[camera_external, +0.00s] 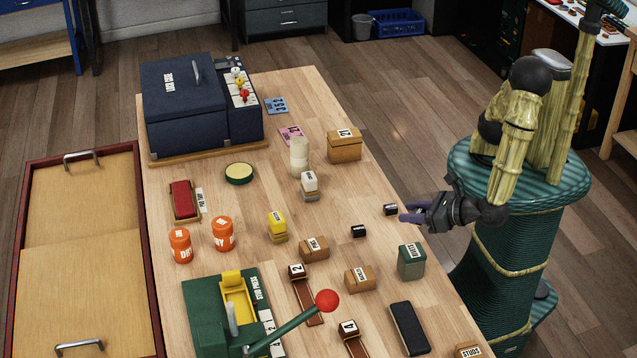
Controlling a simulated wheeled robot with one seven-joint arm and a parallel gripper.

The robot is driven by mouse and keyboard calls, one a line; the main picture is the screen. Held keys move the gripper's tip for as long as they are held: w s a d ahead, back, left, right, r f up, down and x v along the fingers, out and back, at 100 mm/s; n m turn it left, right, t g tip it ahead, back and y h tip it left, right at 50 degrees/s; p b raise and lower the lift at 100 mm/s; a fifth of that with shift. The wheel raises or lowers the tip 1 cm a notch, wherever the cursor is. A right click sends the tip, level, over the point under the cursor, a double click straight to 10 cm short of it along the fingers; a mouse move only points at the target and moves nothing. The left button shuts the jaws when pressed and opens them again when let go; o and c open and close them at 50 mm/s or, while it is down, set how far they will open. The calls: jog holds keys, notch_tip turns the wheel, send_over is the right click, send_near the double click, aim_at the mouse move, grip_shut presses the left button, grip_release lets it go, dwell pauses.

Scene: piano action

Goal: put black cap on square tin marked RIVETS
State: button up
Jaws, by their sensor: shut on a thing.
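My gripper (403,213), with purple fingers, reaches in from the right over the table's right edge. It is shut on a small black cap (390,210) with a white mark, held at its fingertips. I cannot tell how far the cap is above the tabletop. The square tin marked RIVETS (411,266) is green with a white label on top. It stands upright near the right edge, in front of my gripper and apart from it. A second small black piece (358,231) with a white mark lies on the table to the left of my gripper.
Tan boxes (358,281) (314,251) stand left of the tin, and a black case (409,328) lies in front of it. A green press (215,310) with a red-knobbed lever (327,300) fills the front left. Bare wood (385,245) lies between the second black piece and the tin.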

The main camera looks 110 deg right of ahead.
jog(key=shift+f, duration=0.1)
send_over(408, 249)
notch_tip(408, 249, down, 6)
jog(key=shift+r, duration=0.15)
dwell(0.3)
jog(key=shift+f, duration=2.1)
jog(key=shift+f, duration=0.15)
jog(key=o, duration=1)
